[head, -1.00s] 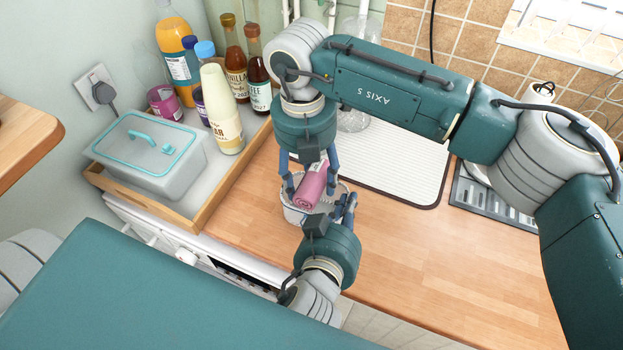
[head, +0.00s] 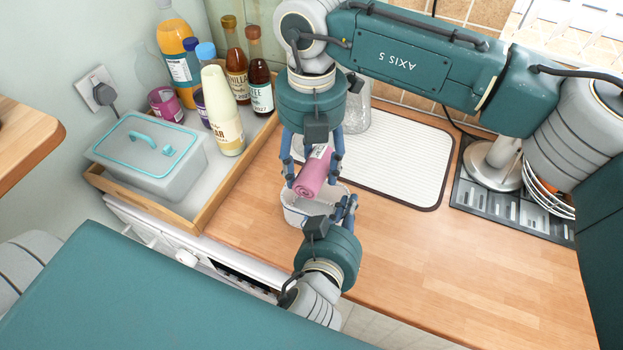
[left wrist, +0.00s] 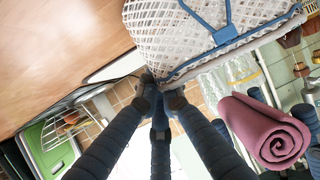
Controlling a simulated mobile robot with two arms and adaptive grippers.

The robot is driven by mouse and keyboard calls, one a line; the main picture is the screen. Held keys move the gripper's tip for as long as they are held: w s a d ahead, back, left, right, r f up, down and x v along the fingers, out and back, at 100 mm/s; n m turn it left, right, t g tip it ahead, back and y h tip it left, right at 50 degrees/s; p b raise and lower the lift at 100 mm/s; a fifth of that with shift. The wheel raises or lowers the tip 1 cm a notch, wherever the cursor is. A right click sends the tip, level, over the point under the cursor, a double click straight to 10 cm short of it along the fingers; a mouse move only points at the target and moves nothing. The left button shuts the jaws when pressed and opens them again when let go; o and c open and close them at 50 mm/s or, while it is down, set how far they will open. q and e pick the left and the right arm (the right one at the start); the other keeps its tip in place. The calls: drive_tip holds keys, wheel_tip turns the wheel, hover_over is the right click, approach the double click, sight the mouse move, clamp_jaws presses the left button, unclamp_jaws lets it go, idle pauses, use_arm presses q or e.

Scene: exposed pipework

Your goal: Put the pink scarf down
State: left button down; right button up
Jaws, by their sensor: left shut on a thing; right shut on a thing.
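The pink scarf (head: 312,178) is rolled up, with a pale label near its upper end. My right gripper (head: 312,170) is shut on it and holds it tilted over the white basket (head: 296,212). In the left wrist view the scarf (left wrist: 262,130) shows its spiral end, apart from the basket. My left gripper (head: 346,208) is shut on the basket's rim at its near right side. In the left wrist view the left fingertips (left wrist: 160,90) meet at the rim of the white woven basket (left wrist: 180,38), which has a blue handle. The basket's inside is mostly hidden.
A wooden tray (head: 195,215) with a lidded box (head: 150,155) and several bottles stands left. A ribbed white mat (head: 405,160) lies behind, and a grey rack with plates (head: 545,195) is at right. The worktop (head: 440,255) is clear at front right.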

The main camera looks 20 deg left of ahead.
sight(311, 161)
drive_tip(key=shift+f, duration=2.35)
drive_tip(key=shift+f, duration=0.1)
drive_tip(key=o, duration=1.3)
wheel_tip(311, 161, up, 12)
drive_tip(key=shift+w+r, duration=0.15)
drive_tip(key=shift+o, duration=0.6)
